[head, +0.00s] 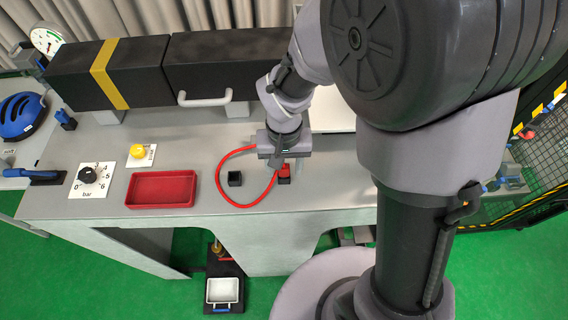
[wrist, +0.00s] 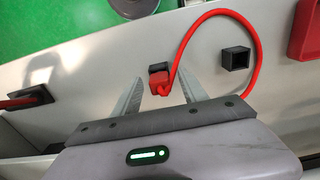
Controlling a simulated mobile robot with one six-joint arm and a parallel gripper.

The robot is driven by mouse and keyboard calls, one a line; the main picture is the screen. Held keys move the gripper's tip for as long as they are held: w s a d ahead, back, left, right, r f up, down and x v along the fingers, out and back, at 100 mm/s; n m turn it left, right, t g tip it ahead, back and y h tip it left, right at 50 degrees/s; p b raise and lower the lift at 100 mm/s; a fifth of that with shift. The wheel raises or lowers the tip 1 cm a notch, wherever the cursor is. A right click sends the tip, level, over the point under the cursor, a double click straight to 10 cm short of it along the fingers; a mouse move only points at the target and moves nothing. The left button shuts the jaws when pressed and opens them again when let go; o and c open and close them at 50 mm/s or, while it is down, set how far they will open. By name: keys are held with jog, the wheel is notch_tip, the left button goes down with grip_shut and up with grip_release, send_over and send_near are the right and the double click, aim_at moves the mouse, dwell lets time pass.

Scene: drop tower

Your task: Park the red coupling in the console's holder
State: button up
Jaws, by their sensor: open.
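The red coupling (head: 284,171) is at a small black block on the grey console top, with the red hose (head: 221,188) running from it in a loop. In the wrist view the coupling (wrist: 160,87) lies between the two fingers of my gripper (wrist: 161,82), beside or in the black block (wrist: 158,68); I cannot tell how deep it sits. The fingers are open, with gaps on both sides. In the head view my gripper (head: 278,164) is over the coupling and partly hides it. A square black holder (head: 235,179), open and empty, stands to the left; it also shows in the wrist view (wrist: 236,58).
A red tray (head: 161,189), a yellow button (head: 138,151) and a pressure knob (head: 90,174) are on the console's left. Black boxes (head: 112,73) stand behind. In the wrist view, a red bar on a black plate (wrist: 30,97) is at left. The hose loop surrounds the holder.

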notch_tip(320, 180, up, 17)
jog(key=p, duration=0.3)
jog(key=shift+r, duration=0.2)
jog(key=s+d+f+m+t+b, duration=0.1)
jog(key=s+d+f+t+b, duration=0.1)
jog(key=f+b, duration=0.4)
jog(key=s+d+f+m+t+y+b, duration=0.1)
jog(key=s+f+b, duration=0.4)
jog(key=b, duration=0.5)
jog(key=s+d+f+m+t+y+b, duration=0.1)
jog(key=s+d+f+t+b, duration=0.1)
jog(key=f+b, duration=0.5)
jog(key=shift+s+d+f+m+t+b, duration=0.15)
jog(key=shift+s+d+f+m+b, duration=0.05)
jog(key=shift+s+d+b, duration=0.25)
jog(key=shift+s+d+f+m+t+b, duration=0.2)
jog(key=shift+s+d+b, duration=0.15)
jog(key=shift+s, duration=0.3)
jog(key=shift+r, duration=0.2)
